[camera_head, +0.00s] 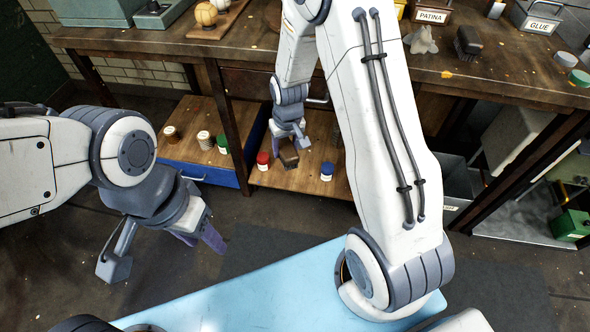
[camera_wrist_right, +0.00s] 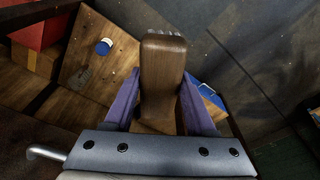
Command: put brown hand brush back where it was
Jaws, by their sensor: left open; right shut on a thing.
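The brown hand brush (camera_head: 288,155) is in my right gripper (camera_head: 292,143), just above the wooden lower shelf (camera_head: 312,183) under the workbench. In the right wrist view the brush's smooth brown wooden body (camera_wrist_right: 163,70) stands between the two purple fingers, which are shut on it. I cannot tell whether the brush touches the shelf. My left gripper (camera_head: 165,252) is open and empty over the floor at the left.
On the lower shelf, a red jar (camera_head: 263,161) stands left of the brush and a blue jar (camera_head: 327,171) right. Another dark brush (camera_head: 467,41) lies on the workbench top (camera_head: 490,75). A light-blue surface (camera_head: 240,293) is in front. A bench leg (camera_head: 228,120) stands left of my right gripper.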

